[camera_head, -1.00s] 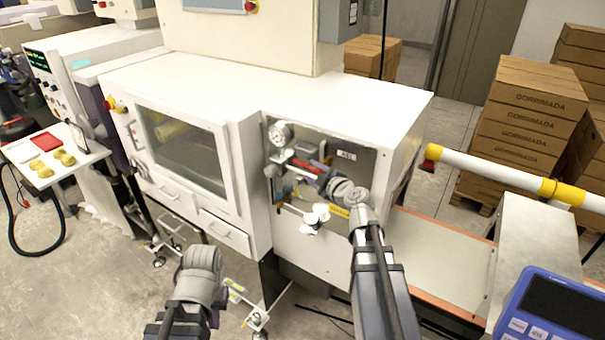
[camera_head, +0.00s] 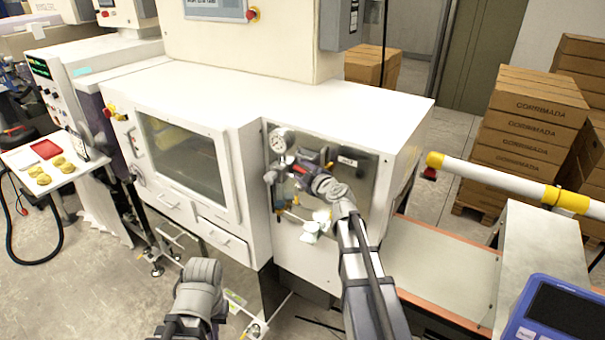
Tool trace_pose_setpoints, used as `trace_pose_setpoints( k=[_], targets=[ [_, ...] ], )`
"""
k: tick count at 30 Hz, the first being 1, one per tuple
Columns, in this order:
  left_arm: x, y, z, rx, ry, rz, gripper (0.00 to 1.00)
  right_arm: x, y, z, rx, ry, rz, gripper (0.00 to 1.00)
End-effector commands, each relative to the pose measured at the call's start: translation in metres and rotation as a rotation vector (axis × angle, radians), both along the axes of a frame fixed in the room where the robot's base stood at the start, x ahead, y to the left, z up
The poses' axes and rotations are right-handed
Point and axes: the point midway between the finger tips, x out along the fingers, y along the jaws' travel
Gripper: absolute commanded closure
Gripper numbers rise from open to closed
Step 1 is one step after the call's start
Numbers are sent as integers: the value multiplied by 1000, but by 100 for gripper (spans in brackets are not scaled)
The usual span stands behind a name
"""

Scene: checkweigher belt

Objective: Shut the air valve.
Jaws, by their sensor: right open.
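The air valve assembly (camera_head: 273,175) is on a grey panel in the recess at the right of the white machine, below a round pressure gauge (camera_head: 281,140). Red, blue and brass parts show there, but the handle's position is too small and covered to tell. My right gripper (camera_head: 294,169) is open at the valve parts, its fingers largely hidden by its wrist; I cannot tell if it touches. My left arm (camera_head: 200,290) shows low in front of the machine, its gripper not visible.
The white machine cabinet (camera_head: 290,95) has a windowed door. A conveyor (camera_head: 440,260) runs to the right, with a yellow-and-white rail (camera_head: 500,180) above it and a blue display (camera_head: 560,310) at bottom right. Cardboard boxes (camera_head: 520,125) stand behind. Open floor lies at lower left.

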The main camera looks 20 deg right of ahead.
Motion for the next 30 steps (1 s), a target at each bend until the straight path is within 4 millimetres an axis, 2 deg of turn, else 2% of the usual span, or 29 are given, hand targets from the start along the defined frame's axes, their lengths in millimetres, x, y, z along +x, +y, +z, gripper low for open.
trace_pose_setpoints(
  k=[6, 19, 30],
  targets=[
    [0, 0, 0, 0, 0, 0, 100, 0, 0, 0, 0, 0, 0, 50],
    [0, 0, 0, 0, 0, 0, 100, 0, 0, 0, 0, 0, 0, 99],
    [0, 0, 0, 0, 0, 0, 100, 0, 0, 0, 0, 0, 0, 100]
  ],
)
